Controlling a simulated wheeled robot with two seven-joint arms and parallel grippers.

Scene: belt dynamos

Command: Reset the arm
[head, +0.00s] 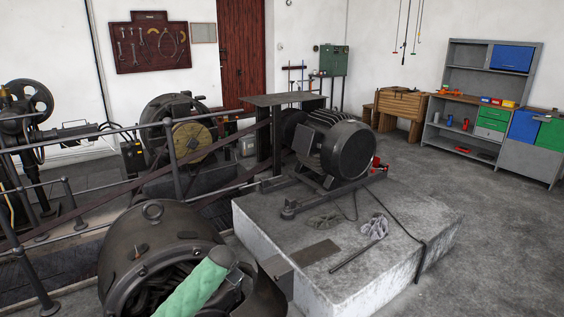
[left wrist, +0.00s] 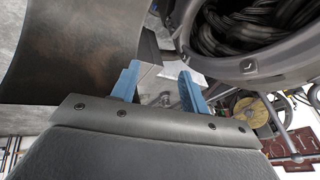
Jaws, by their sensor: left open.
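My left gripper (left wrist: 160,84) shows in the left wrist view with its two blue fingers spread apart and nothing between them. In the head view a green arm link (head: 190,290), which looks like mine, reaches up from the bottom edge in front of a dark round dynamo housing (head: 150,240). I cannot make out the fingers there. The open housing with dark coils also fills the upper right of the left wrist view (left wrist: 250,62), beyond the fingers. Whether anything touches it, I cannot tell. My right gripper is in neither view.
A dark curved metal piece (left wrist: 70,50) is close on the left in the wrist view. A concrete block (head: 350,285) carries a motor (head: 340,148), gloves (head: 375,226) and a rod. Metal railings (head: 80,140) stand at the left. Open floor lies at the right.

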